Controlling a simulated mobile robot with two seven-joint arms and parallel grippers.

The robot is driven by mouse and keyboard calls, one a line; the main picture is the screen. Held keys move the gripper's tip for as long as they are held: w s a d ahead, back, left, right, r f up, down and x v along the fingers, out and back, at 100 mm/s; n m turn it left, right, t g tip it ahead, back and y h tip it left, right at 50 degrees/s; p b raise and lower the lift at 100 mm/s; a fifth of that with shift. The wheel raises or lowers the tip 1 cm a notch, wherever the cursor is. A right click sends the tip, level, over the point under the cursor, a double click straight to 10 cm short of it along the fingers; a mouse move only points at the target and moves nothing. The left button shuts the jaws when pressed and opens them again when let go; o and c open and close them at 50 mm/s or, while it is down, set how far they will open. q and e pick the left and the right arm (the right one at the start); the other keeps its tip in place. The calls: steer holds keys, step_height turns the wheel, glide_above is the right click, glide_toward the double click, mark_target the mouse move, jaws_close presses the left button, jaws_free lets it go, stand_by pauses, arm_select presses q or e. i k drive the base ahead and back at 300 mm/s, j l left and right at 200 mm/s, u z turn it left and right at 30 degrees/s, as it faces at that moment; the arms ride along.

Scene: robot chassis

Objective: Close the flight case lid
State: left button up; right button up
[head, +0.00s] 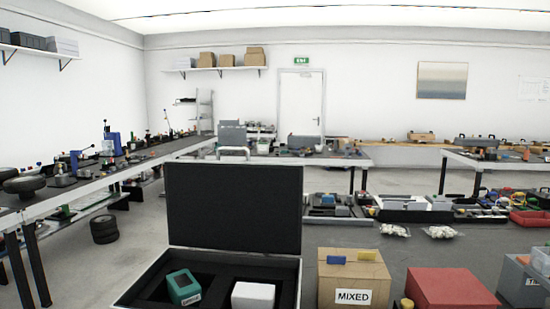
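The flight case (291,262) stands at the bottom centre of the head view, its front cut off by the lower picture edge. Its dark lid (234,208) with a pale metal rim stands open, about upright at the back of the case. A handle-like grey bar (233,150) shows just above the lid's top edge. Inside, a green device (183,287) sits in the left foam recess and a white block (253,297) in the right one. Neither of my grippers is in view.
A cardboard box marked MIXED (353,280) stands close to the right of the case, with a red box (450,290) beyond it. A yellow-topped item (406,304) sits between them. Workbenches (100,180) line the left. The space directly above the case is clear.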

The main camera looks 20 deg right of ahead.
mark_target(233, 199)
steer(key=j+z, duration=0.1)
steer(key=z, duration=0.2)
steer(key=i+j+u, duration=0.15)
steer(key=j, duration=0.2)
steer(key=i+j+u, duration=0.15)
steer(key=j+u, duration=0.2)
steer(key=j, duration=0.15)
steer(key=i+j+u, duration=0.45)
steer(key=j+u, duration=0.2)
steer(key=j, duration=0.15)
steer(key=i+j+u, duration=0.3)
steer(key=i+j, duration=0.2)
steer(key=i, duration=0.2)
steer(key=i+j+z, duration=0.1)
steer(key=i, duration=0.25)
steer(key=i+j, duration=0.25)
steer(key=i, duration=0.15)
steer(key=i+l+z, duration=0.15)
steer(key=i+z, duration=0.5)
steer(key=z, duration=0.15)
steer(key=i+z, duration=0.9)
steer(key=i+j+z, duration=0.15)
steer(key=i+z, duration=0.35)
steer(key=i+j+z, duration=0.2)
steer(key=i+z, duration=0.3)
steer(key=i+j+z, duration=0.25)
steer(key=z, duration=0.25)
